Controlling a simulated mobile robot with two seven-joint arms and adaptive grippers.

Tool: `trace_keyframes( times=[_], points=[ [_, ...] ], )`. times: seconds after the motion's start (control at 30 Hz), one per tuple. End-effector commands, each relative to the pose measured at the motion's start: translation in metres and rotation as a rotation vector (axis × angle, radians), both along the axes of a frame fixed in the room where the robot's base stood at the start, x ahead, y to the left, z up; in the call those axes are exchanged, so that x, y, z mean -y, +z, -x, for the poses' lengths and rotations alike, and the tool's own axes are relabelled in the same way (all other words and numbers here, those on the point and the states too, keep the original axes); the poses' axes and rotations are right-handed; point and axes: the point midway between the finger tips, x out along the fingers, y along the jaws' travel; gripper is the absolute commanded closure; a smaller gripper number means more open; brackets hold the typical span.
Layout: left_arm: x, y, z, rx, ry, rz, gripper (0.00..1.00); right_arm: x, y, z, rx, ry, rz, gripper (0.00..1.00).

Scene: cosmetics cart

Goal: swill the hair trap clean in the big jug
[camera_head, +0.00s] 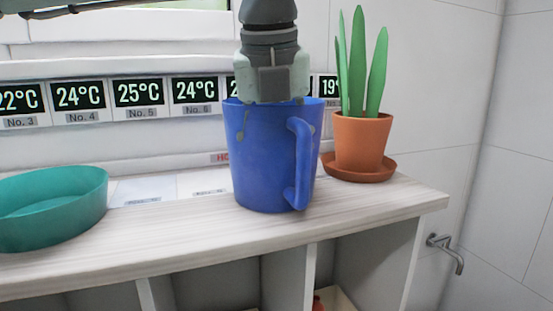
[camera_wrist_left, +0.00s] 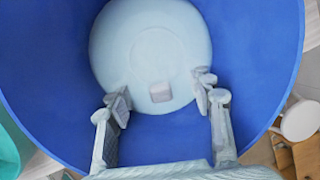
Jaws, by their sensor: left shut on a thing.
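The big blue jug (camera_head: 262,160) stands upright on the shelf top, its handle towards the front right. My left gripper (camera_wrist_left: 164,93) reaches down into the jug from above; in the head view its fingers are hidden by the jug wall. In the left wrist view the gripper is shut on the pale, round hair trap (camera_wrist_left: 150,45), with one finger at each side of its near edge. A small knob shows on the trap. The blue jug wall (camera_wrist_left: 45,75) surrounds it. Any water in the jug cannot be made out. My right gripper is not in view.
A potted plant (camera_head: 362,140) on a terracotta saucer stands close to the jug's right. A teal basin (camera_head: 75,215) is at the left of the wooden shelf top (camera_head: 170,240). A row of temperature displays (camera_head: 137,93) runs behind. Free shelf lies between basin and jug.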

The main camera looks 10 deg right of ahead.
Motion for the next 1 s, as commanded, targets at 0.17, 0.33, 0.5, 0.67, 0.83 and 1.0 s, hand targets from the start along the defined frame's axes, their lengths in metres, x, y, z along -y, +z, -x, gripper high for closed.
trace_keyframes(
  times=[0.17, 0.33, 0.5, 0.67, 0.83, 1.0],
  points=[
    [-0.0001, -0.0034, -0.0025, -0.006, -0.004, -0.006, 0.84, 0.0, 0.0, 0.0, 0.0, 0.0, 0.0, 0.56],
    [-0.001, -0.0031, -0.0064, -0.004, -0.002, -0.004, 0.84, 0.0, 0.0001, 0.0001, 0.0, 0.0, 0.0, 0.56],
    [-0.0012, -0.003, -0.007, -0.003, -0.001, -0.004, 0.84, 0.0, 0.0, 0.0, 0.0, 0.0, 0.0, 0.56],
    [-0.0011, -0.0035, -0.0051, -0.002, -0.001, -0.004, 0.84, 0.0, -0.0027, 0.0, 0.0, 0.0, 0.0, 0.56],
    [-0.0002, -0.0033, -0.0005, -0.002, -0.003, -0.003, 0.91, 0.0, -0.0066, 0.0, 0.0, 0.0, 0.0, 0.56],
    [0.0002, -0.0019, 0.0013, -0.003, -0.002, -0.003, 0.91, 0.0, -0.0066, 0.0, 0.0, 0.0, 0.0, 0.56]
  ],
)
